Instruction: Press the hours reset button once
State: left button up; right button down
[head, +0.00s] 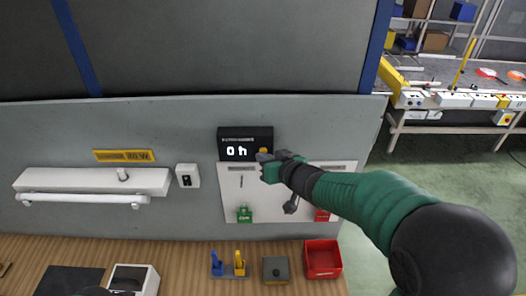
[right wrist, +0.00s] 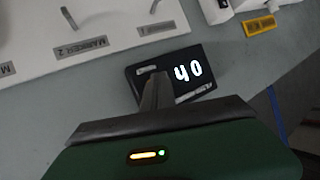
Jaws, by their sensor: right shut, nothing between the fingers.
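The black counter box (head: 232,137) is mounted on the grey wall panel, with lit white digits that look like "40". A small yellow-orange button (head: 263,150) shows at its lower right. My right gripper (head: 262,157) is shut and empty, its tips at or just below the button; I cannot tell whether they touch it. In the right wrist view the shut fingers (right wrist: 157,92) overlap the counter box (right wrist: 196,62) beside its digits, and the button is hidden.
A white tool board (head: 232,205) hangs below the counter box. A white switch (head: 187,175) and a white rail (head: 85,182) are to its left. A red bin (head: 322,259) and a grey box (head: 275,270) stand on the wooden bench below.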

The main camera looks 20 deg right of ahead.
jog(key=shift+w, duration=0.1)
dwell(0.3)
jog(key=shift+s+a, duration=0.1)
jog(key=shift+s, duration=0.7)
jog(key=shift+s, duration=0.1)
jog(key=s, duration=0.1)
jog(key=s+a, duration=0.1)
jog(key=s, duration=0.1)
jog(key=s+b, duration=0.1)
jog(key=shift+s+a, duration=0.25)
jog(key=shift+s, duration=0.1)
jog(key=shift+w, duration=0.1)
